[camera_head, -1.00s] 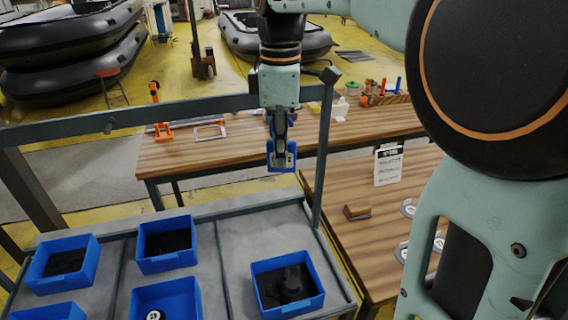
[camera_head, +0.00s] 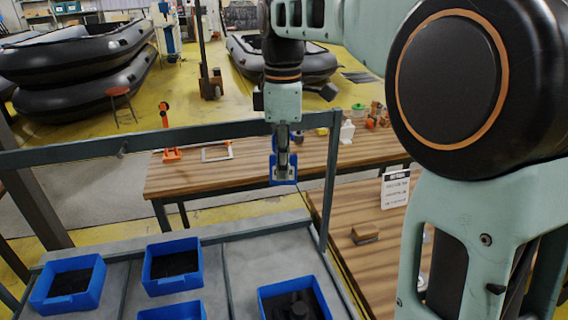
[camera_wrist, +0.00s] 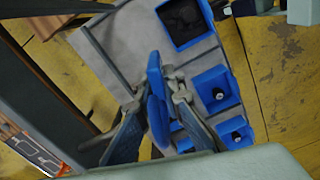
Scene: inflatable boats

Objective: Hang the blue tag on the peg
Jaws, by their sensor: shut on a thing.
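The blue tag (camera_head: 274,168) is pinched in my gripper (camera_head: 284,160), below the wrist, in the head view. The fingers cover part of it. In the wrist view the blue tag (camera_wrist: 155,98) sits between the two fingers of my gripper (camera_wrist: 155,110). A short dark peg (camera_head: 122,150) sticks out from the horizontal rail (camera_head: 205,132), well to the left of my gripper. The tag appears in front of the rail, lower than the peg in the picture and apart from it. I cannot make out the peg in the wrist view.
Blue bins (camera_head: 70,286) stand on a grey shelf (camera_head: 235,262) below the rail. An upright post (camera_head: 329,185) is right of my gripper. Inflatable boats lie farther back.

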